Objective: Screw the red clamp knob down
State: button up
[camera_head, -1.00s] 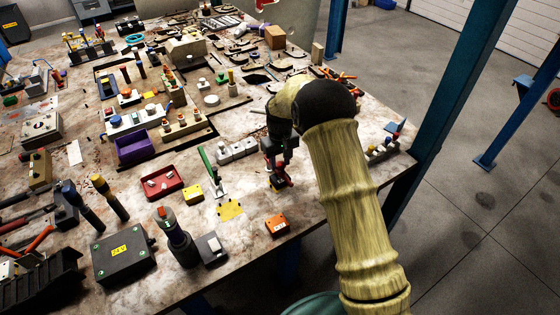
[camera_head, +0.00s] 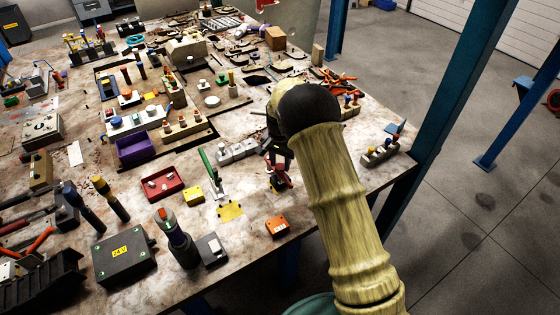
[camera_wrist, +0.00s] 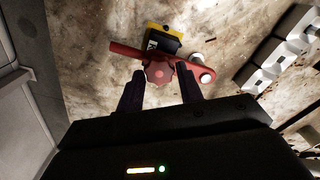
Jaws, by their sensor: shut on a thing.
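The red clamp knob (camera_wrist: 158,73) is star-shaped and sits on a red clamp arm (camera_wrist: 125,50) in the wrist view. A yellow and black block (camera_wrist: 163,37) lies under or beside the arm, and a silver round part (camera_wrist: 206,78) is at its right end. My gripper (camera_wrist: 160,69) has its two dark fingers on either side of the knob, shut on it. In the head view my gripper (camera_head: 278,165) points down at the red clamp (camera_head: 280,180) near the table's front right edge. The knob itself is mostly hidden there.
A row of grey blocks (camera_head: 238,151) stands left of the clamp; it also shows in the wrist view (camera_wrist: 268,62). A green-handled tool (camera_head: 210,170), an orange box (camera_head: 277,226) and a holder with small knobs (camera_head: 380,152) are nearby. Bare tabletop lies in front.

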jog(key=m, duration=0.4)
jog(key=m+p, duration=0.1)
jog(key=m, duration=0.1)
jog(key=shift+w+r+m, duration=0.15)
jog(key=shift+r+m, duration=0.1)
jog(key=shift+m, duration=0.05)
jog(key=m+p, duration=0.1)
jog(key=m, duration=0.4)
jog(key=shift+m, duration=0.4)
jog(key=shift+a, duration=0.1)
jog(key=o, duration=0.8)
jog(key=shift+f, duration=0.1)
